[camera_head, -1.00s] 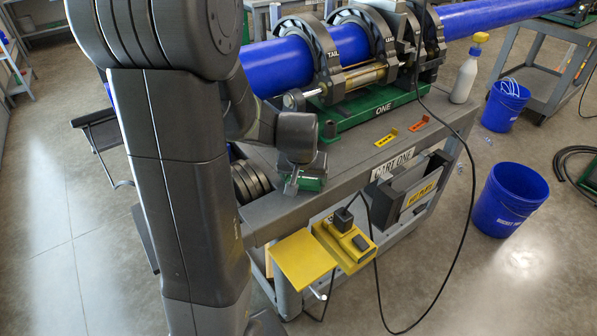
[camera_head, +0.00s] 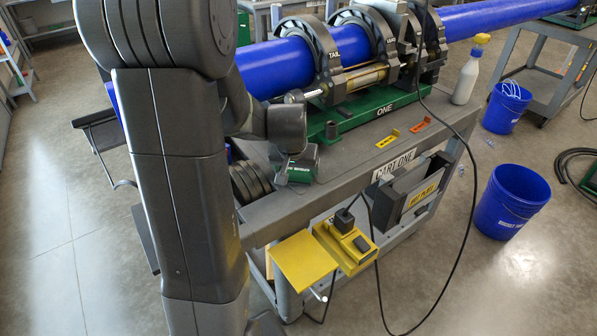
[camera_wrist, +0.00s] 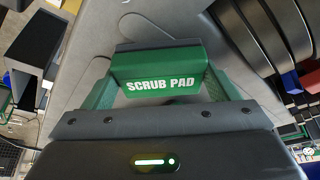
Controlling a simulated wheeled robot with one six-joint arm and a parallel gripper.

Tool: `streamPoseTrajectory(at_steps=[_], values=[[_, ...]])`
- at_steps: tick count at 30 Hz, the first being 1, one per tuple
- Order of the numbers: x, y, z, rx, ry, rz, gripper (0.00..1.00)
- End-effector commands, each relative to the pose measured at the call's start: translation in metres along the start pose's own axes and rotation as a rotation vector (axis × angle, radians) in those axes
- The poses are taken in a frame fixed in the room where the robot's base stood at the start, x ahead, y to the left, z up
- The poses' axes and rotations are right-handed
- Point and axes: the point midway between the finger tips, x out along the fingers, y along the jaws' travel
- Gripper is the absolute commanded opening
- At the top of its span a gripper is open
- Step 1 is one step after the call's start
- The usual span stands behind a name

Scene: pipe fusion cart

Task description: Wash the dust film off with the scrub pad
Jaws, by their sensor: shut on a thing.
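My gripper (camera_head: 294,160) is low over the near left end of the cart top (camera_head: 350,176). In the wrist view my gripper (camera_wrist: 160,84) is shut on the green scrub pad (camera_wrist: 160,66), which has white lettering and a dark grey strip along its far side. The pad also shows in the head view (camera_head: 303,165), partly behind my gripper. I cannot tell whether the pad touches the cart top. A blue pipe (camera_head: 274,68) runs through the clamp rings behind my gripper. I cannot make out a dust film on any surface.
Dark rings (camera_head: 249,182) stand left of the pad. A green machine base (camera_head: 362,112) lies behind it. Yellow (camera_head: 387,139) and orange (camera_head: 418,124) brackets and a spray bottle (camera_head: 467,78) are to the right. A black cable (camera_head: 467,170) hangs over the front edge.

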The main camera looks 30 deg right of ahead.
Motion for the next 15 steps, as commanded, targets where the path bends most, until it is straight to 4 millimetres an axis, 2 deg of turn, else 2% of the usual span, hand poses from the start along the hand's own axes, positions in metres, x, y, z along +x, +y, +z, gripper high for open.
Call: streamPoseTrajectory(at_steps=[9,15], values=[[0.009,-0.020,-0.017,-0.002,-0.001,-0.001,0.45],[0.011,-0.025,-0.022,-0.001,-0.001,0.000,0.45]])
